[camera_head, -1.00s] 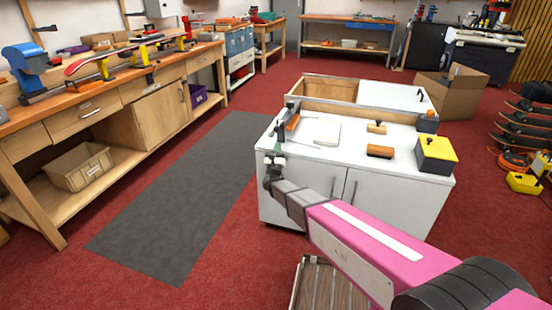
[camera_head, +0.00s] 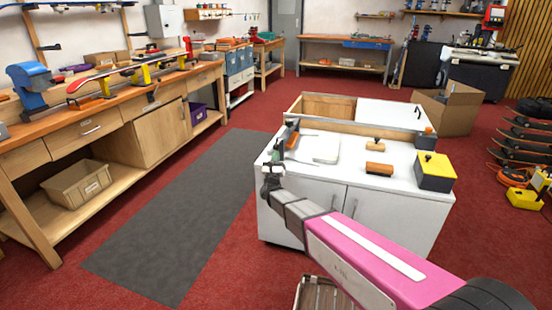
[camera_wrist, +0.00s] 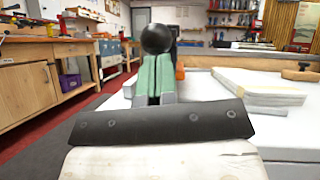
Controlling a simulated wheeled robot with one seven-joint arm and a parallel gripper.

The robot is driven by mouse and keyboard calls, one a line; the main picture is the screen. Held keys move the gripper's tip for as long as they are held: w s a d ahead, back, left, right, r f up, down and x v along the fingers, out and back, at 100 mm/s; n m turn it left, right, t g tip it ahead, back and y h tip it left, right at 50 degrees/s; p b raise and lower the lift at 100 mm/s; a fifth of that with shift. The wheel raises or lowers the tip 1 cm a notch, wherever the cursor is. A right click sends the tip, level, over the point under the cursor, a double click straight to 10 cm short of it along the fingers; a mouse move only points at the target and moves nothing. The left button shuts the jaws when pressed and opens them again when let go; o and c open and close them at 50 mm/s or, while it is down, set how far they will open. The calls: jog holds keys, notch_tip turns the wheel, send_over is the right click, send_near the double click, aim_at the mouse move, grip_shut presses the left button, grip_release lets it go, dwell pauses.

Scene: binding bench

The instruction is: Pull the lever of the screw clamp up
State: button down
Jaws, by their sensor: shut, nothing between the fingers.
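In the wrist view a round black knob (camera_wrist: 156,38), seemingly the lever's end, stands straight ahead of my fingers. My gripper (camera_head: 278,146) is at the cabinet's left edge, beside the clamp. Its green-padded fingers are together and empty in the wrist view (camera_wrist: 152,78). The knob appears just beyond the tips; whether they touch it cannot be told. The lever's shaft is hidden behind the fingers.
The cabinet top (camera_head: 345,178) holds a stack of white sheets (camera_head: 326,150), a brown brush (camera_head: 379,169) and a yellow-and-black box (camera_head: 435,171). A long wooden workbench (camera_head: 110,100) runs along the left. The grey floor mat (camera_head: 180,215) between them is clear.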

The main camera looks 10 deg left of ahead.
aim_at(275, 147)
jog(key=shift+s+r+g+h, duration=0.15)
jog(key=shift+r+g+h, duration=0.15)
jog(key=shift+s+r+m+g, duration=0.2)
jog(key=shift+r+g, duration=0.35)
jog(key=shift+s+r+m+g, duration=0.15)
jog(key=shift+r+m+g, duration=0.05)
jog(key=shift+r+g, duration=0.35)
jog(key=shift+r+g+h, duration=0.3)
jog(key=shift+r+g, duration=1)
jog(key=shift+g, duration=0.6)
jog(key=shift+w+r, duration=0.2)
jog(key=shift+r, duration=0.3)
jog(key=shift+w+r, duration=0.15)
jog(key=shift+r, duration=0.35)
